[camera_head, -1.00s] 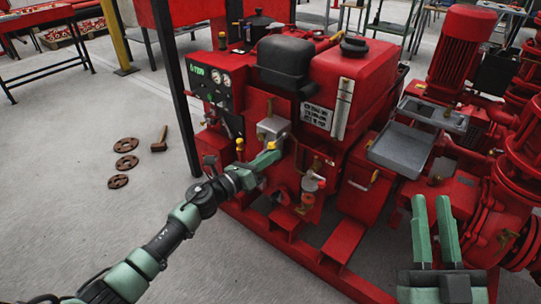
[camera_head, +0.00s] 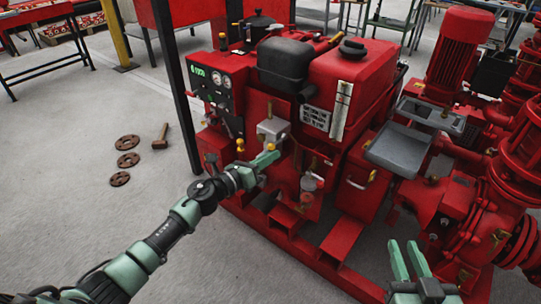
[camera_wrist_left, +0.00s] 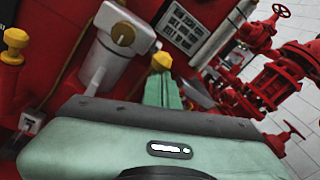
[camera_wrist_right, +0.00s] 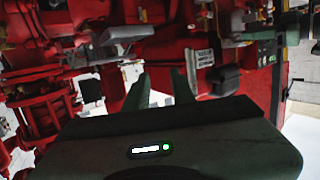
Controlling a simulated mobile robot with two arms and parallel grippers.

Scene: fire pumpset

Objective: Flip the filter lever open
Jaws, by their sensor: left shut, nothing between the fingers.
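A grey filter housing (camera_head: 273,130) with a brass-coloured cap is on the front of the red pumpset; it also shows in the left wrist view (camera_wrist_left: 115,45). A yellow knob (camera_head: 271,147) sits just below it, and in the left wrist view that knob (camera_wrist_left: 161,61) is right at my fingertips. I cannot tell whether they touch, nor clearly see the lever's shaft. My left gripper (camera_head: 268,160) is shut and empty. My right gripper (camera_head: 408,258) is open and empty at the lower right, its fingers apart in the right wrist view (camera_wrist_right: 160,88).
Another yellow knob (camera_head: 240,145) stands left of the housing. A gauge panel (camera_head: 215,85) is above it. A grey tray (camera_head: 398,146) and a red pump (camera_head: 465,45) are to the right.

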